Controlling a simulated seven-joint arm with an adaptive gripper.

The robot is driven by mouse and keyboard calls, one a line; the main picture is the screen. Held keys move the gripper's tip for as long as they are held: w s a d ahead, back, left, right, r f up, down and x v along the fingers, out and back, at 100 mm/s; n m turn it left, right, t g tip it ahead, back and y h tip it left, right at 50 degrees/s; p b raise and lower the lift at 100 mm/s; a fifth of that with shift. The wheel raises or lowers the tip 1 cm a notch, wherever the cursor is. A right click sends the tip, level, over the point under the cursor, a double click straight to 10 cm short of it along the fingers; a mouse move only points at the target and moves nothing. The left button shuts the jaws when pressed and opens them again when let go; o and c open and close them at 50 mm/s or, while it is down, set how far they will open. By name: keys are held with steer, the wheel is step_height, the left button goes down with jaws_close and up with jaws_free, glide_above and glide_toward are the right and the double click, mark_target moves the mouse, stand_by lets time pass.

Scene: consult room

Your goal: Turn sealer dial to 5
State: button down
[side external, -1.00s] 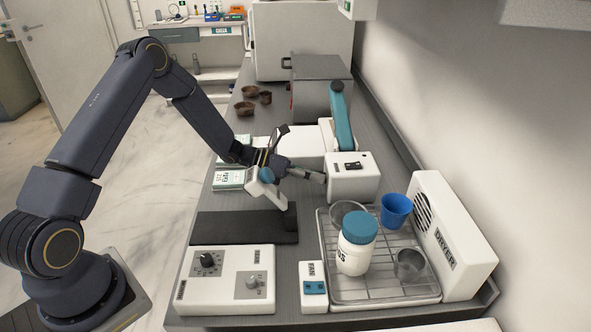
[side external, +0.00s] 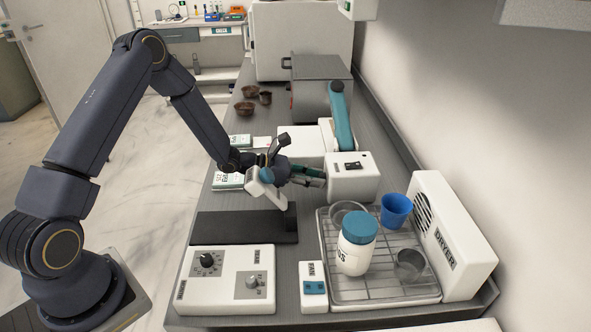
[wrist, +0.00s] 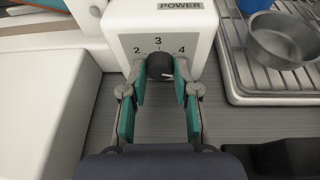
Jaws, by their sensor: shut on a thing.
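The sealer is a white unit with a teal arm and a front box (side external: 352,184). The wrist view shows the box's front face (wrist: 128,28), with numbers 2, 3 and 4 around a dark round dial (wrist: 159,66). A pale mark shows at the dial's lower right. Whatever number lies there is hidden by the right fingertip. My gripper (wrist: 160,70) is shut on the dial, one teal-padded finger on each side. It also reaches the box from the left in the side view (side external: 322,177), where the dial cannot be seen.
A wire tray (side external: 385,296) with a white jar (side external: 356,256), blue cup (side external: 396,210) and metal bowls stands right of the box. A white control box (side external: 222,298) with knobs sits at the front left. A dark mat (side external: 225,228) lies below my wrist.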

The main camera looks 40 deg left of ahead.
stand_by(0.3)
steer(key=c, duration=0.9)
jaws_free()
steer(key=shift+o, duration=0.2)
steer(key=v, duration=1.2)
steer(key=shift+s+r, duration=0.1)
steer(key=shift+d, duration=0.15)
